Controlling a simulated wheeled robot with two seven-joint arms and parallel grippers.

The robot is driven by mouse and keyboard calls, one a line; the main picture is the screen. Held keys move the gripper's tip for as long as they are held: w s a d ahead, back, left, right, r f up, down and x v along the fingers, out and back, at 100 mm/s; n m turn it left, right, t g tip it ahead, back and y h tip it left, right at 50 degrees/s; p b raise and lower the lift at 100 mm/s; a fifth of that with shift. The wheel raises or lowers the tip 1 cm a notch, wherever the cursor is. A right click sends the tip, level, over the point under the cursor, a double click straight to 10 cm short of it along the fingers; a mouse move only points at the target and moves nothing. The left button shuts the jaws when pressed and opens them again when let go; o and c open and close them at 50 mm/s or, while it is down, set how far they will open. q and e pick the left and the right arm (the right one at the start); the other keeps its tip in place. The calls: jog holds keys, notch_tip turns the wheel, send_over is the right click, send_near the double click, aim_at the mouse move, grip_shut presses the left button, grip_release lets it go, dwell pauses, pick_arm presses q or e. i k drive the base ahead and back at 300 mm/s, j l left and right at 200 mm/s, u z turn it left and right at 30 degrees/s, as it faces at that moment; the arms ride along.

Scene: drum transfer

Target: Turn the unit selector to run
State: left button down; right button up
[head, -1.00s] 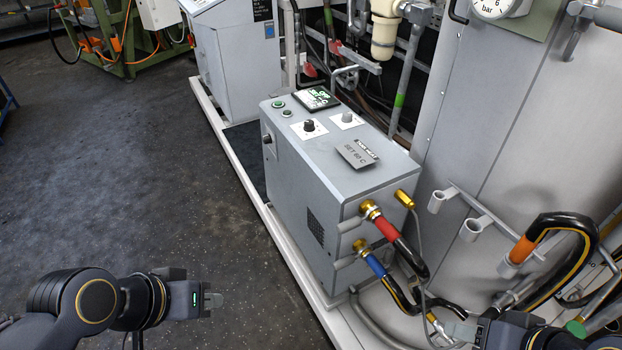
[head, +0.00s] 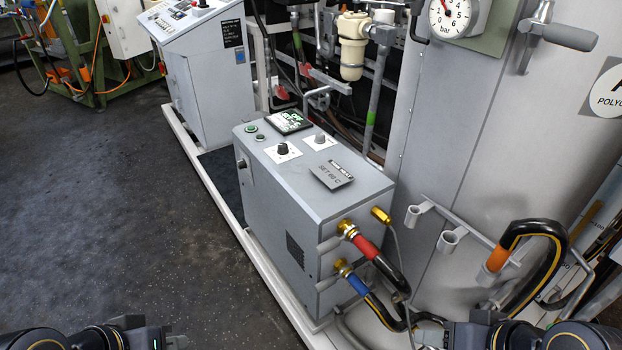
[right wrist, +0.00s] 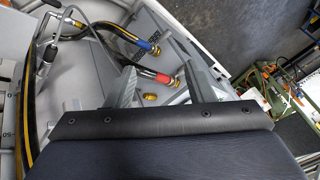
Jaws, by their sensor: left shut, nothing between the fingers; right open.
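The grey unit (head: 340,205) stands in the middle of the head view. On its top are a black knob on a white plate (head: 283,149) and a grey knob on a white plate (head: 320,139). Their markings are too small to read, so I cannot tell which is the selector or where it points. My left gripper (head: 178,342) is shut and empty at the bottom edge, left of the unit. My right gripper (head: 428,338) is low in front of the unit's hose end. In the right wrist view its fingers (right wrist: 162,88) are apart and empty.
The unit's top also has a lit display (head: 289,122), two green buttons and a "SET 60 C" plate (head: 331,174). Red and blue hoses (head: 367,248) leave its front. A hose holder (head: 450,240) and tall tank are at right. The floor at left is clear.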

aim_at(320, 139)
jog(key=i+j, duration=0.65)
jog(key=i+j+z, duration=0.1)
jog(key=i+j, duration=0.5)
jog(key=i+j+z, duration=0.1)
jog(key=i+j, duration=0.55)
jog(key=j, duration=0.15)
